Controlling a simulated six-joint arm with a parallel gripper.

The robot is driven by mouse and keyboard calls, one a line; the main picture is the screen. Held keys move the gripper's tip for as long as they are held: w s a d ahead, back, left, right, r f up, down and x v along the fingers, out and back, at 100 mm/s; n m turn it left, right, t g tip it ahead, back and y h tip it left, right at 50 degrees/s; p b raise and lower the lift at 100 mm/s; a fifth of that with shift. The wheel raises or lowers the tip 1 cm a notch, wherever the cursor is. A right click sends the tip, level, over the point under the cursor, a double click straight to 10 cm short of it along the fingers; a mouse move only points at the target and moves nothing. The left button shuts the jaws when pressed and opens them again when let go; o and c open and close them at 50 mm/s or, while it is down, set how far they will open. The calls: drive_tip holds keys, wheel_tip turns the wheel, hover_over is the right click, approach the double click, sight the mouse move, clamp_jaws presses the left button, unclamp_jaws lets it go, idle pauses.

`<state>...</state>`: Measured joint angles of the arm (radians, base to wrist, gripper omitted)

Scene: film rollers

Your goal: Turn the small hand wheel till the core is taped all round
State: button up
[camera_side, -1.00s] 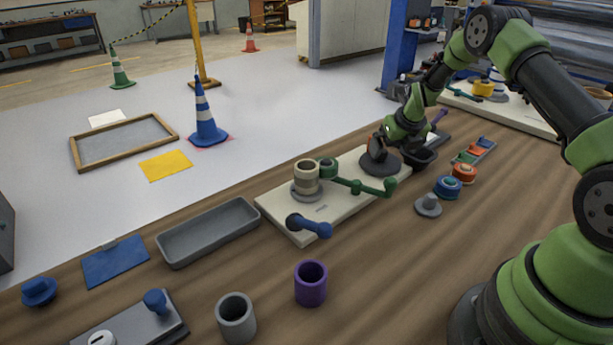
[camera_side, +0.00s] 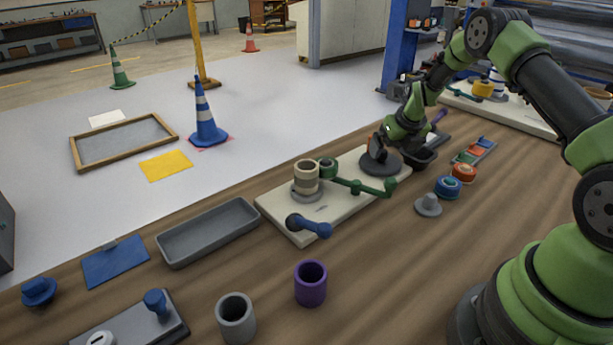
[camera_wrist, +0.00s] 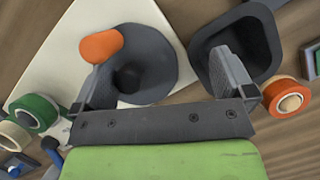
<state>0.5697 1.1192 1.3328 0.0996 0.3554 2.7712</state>
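The small hand wheel (camera_side: 380,164) is a dark grey disc at the right part of the cream board. It also shows in the wrist view (camera_wrist: 150,75), with an orange knob (camera_wrist: 101,46) at its rim. My gripper (camera_wrist: 162,62) is open over the wheel, its fingers wide apart. The left finger is close to the knob; I cannot tell if they touch. The right finger is over a dark tray. The core (camera_side: 306,172) stands upright on a grey base at the board's left, pale with a darker band. A green roller (camera_side: 327,168) is beside it.
A green crank arm (camera_side: 362,187) and a blue lever (camera_side: 310,227) stick out from the board (camera_side: 290,237). The dark tray (camera_wrist: 199,42) adjoins the wheel. Tape rolls, one orange (camera_side: 464,173) and one blue (camera_side: 447,187), stand to the right. A purple cup (camera_side: 311,284) stands in front.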

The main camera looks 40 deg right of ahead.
drive_tip(key=shift+m+h, duration=0.3)
drive_tip(key=shift+m, duration=0.1)
drive_tip(key=s+d, duration=0.2)
drive_tip(key=d, duration=0.1)
drive_tip(key=shift+s+d+f, duration=0.15)
drive_tip(key=shift+d, duration=0.15)
drive_tip(key=shift+d+r, duration=0.15)
drive_tip(key=shift+r, duration=2.05)
drive_tip(key=shift+a+r, duration=0.15)
drive_tip(key=shift+r, duration=0.6)
drive_tip(key=shift+a+r, duration=0.1)
drive_tip(key=shift+r, duration=0.6)
